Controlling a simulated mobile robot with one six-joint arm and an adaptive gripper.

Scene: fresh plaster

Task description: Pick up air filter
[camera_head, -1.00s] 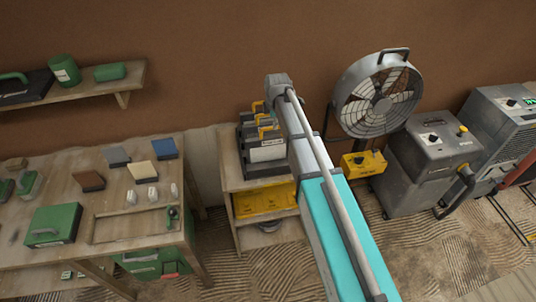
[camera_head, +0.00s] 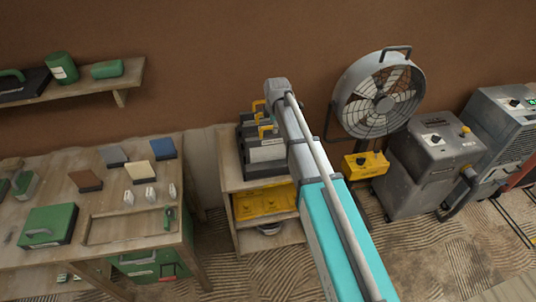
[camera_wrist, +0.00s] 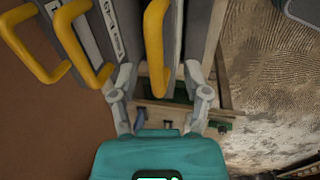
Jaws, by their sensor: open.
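Several grey slab-like air filters with yellow loop handles stand side by side on a wooden shelf unit; one shows a pale label (camera_head: 266,151). In the wrist view, the filter handles hang close in front of my gripper (camera_wrist: 160,80). The gripper is open, and the nearest yellow handle (camera_wrist: 155,45) reaches down between its two grey fingers. I cannot tell whether the fingers touch the filter's body. Two other yellow handles (camera_wrist: 72,40) (camera_wrist: 30,45) are left of the fingers. In the head view my arm hides the gripper and part of the filters.
A wooden bench (camera_head: 60,262) with sanding blocks and green tools stands left. Yellow cases (camera_head: 262,203) lie on the unit's lower shelf. A fan (camera_head: 380,98) and grey machines (camera_head: 434,155) stand right. A wall shelf (camera_head: 122,90) is upper left. Patterned floor is open in front.

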